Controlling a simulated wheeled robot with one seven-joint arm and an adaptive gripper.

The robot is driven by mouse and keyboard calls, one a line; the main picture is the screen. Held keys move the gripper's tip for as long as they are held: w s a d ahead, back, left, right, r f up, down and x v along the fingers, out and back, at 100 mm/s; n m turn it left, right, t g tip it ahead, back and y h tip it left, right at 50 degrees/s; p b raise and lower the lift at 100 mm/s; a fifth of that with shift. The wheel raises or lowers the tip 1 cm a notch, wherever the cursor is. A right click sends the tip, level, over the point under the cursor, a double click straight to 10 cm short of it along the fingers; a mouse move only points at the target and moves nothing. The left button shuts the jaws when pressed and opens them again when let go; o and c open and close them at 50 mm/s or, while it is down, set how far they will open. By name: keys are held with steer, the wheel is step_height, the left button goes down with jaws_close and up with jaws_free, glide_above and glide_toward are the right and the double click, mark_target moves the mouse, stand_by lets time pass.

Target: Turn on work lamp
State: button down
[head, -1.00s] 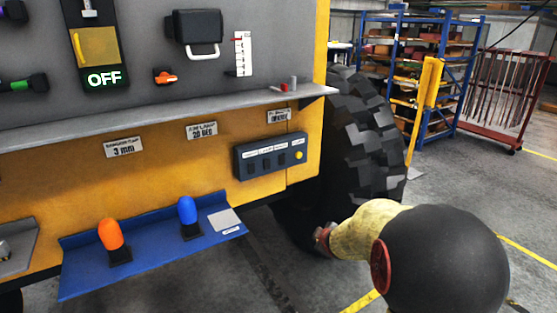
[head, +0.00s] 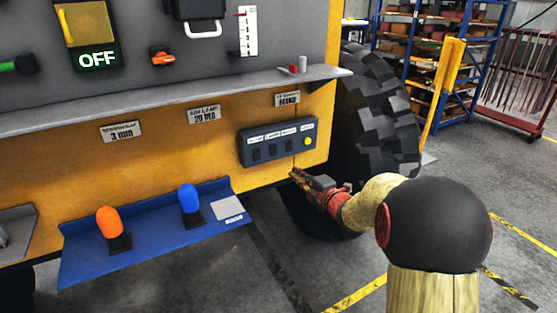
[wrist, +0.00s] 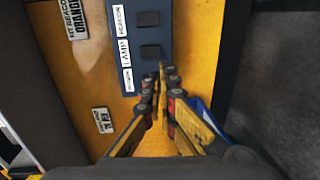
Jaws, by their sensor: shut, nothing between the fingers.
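The dark blue switch panel (head: 246,154) is on the yellow machine side, with several black rocker switches under white labels and a yellow round button (head: 308,141) at its right end. In the wrist view, a black switch (wrist: 151,52) sits beside a label reading LAMP (wrist: 124,52), and another switch (wrist: 148,18) is beside the BEACON label (wrist: 119,17). My gripper (head: 296,175) is just below the panel's right part. In the wrist view its closed fingertips (wrist: 163,70) appear close to the LAMP switch; contact cannot be told. Any switch behind the fingers is hidden.
A grey ledge (head: 180,98) juts out above the panel. A blue shelf (head: 150,232) with an orange (head: 109,222) and a blue dome (head: 189,198) is at lower left. A big black tyre (head: 375,120) stands right of the panel. Open floor lies in front.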

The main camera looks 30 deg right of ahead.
steer(key=shift+w, duration=0.1)
glide_toward(273, 155)
steer(key=w, duration=0.2)
steer(key=w+f, duration=0.1)
steer(key=w, duration=0.2)
steer(key=shift+d+f+b, duration=0.15)
steer(key=shift+b, duration=0.15)
steer(key=shift+w, duration=0.9)
steer(key=shift+f, duration=0.1)
steer(key=b, duration=0.4)
steer(key=shift+w+t, duration=0.35)
steer(key=shift+t, duration=0.05)
steer(key=shift+f, duration=0.15)
